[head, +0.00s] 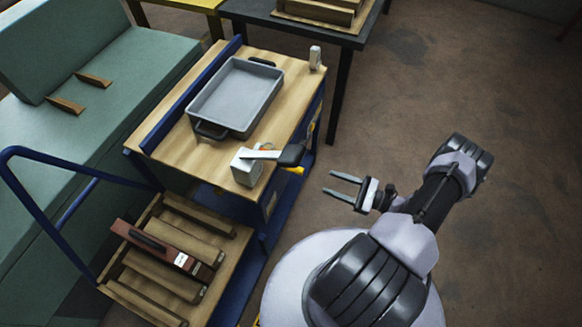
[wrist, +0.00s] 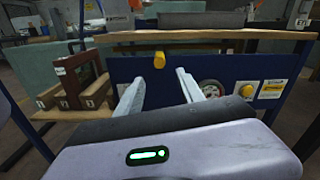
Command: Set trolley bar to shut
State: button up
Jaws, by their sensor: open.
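My gripper (head: 328,182) is open and empty in the head view, over the floor to the right of the wood-topped trolley bench (head: 165,150). In the wrist view its two fingers (wrist: 160,77) point toward the blue side panel (wrist: 130,68), apart from it. A blue tubular bar (head: 75,165) rises at the left beside a low wooden slatted rack (head: 225,222). I cannot tell which part is the trolley bar or whether it is shut.
A dark table (head: 335,35) stands behind. Floor at right (head: 480,230) is clear.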

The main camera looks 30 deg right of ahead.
aim_at(297, 171)
jog(key=b+x, duration=0.2)
jog(key=x, duration=1.1)
jog(key=shift+s, duration=0.1)
grip_shut()
dwell(0.7)
